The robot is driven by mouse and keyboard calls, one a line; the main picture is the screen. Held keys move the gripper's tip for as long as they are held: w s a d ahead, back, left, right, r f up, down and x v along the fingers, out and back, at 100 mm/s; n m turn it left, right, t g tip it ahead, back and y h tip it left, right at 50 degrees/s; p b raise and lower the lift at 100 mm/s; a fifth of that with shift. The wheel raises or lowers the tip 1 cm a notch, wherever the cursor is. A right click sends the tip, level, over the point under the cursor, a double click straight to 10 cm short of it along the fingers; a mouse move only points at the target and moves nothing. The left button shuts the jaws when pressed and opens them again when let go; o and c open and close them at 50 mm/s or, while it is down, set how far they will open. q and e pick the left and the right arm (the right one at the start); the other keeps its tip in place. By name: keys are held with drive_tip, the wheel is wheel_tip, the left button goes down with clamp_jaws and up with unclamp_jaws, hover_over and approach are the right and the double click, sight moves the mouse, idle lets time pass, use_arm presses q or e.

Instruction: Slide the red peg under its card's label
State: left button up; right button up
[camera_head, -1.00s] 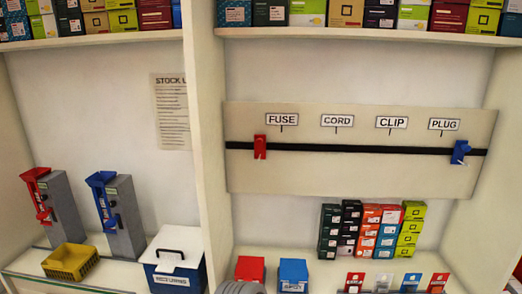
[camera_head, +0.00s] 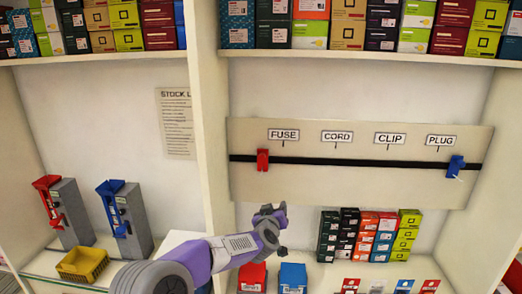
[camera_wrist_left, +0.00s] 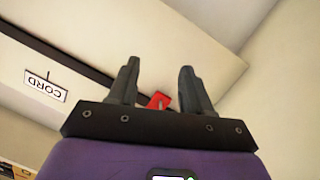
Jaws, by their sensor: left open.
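The red peg (camera_head: 262,160) sits on the black rail (camera_head: 350,162), a little left of the pointer of the FUSE label (camera_head: 284,134). The blue peg (camera_head: 455,167) is on the rail's right part, near the PLUG label (camera_head: 441,141). The CORD label (camera_head: 337,136) and CLIP label (camera_head: 389,139) lie between. My left gripper (camera_head: 270,212) is below the red peg, apart from it. In the wrist view the gripper (camera_wrist_left: 158,68) is open and empty, with the red peg (camera_wrist_left: 159,101) partly seen between its fingers. My right gripper is out of view.
Several small cards (camera_head: 404,286) stand at the bottom right; their print is too small to read. Stacked boxes (camera_head: 365,235) stand behind them. A yellow basket (camera_head: 82,264) is at left.

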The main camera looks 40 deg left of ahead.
sight(261, 158)
use_arm(q)
drive_tip(key=s+a+r+n+t+y+p, duration=0.1)
drive_tip(key=a+r+y, duration=0.1)
drive_tip(key=r, duration=0.5)
drive_tip(key=s+a+r+n+y, duration=0.1)
drive_tip(key=a+r, duration=0.2)
drive_tip(key=r, duration=0.4)
drive_tip(key=shift+p+x, duration=0.85)
drive_tip(key=shift+x, duration=2.6)
drive_tip(key=shift+f, duration=0.15)
drive_tip(key=shift+c, duration=0.4)
clamp_jaws()
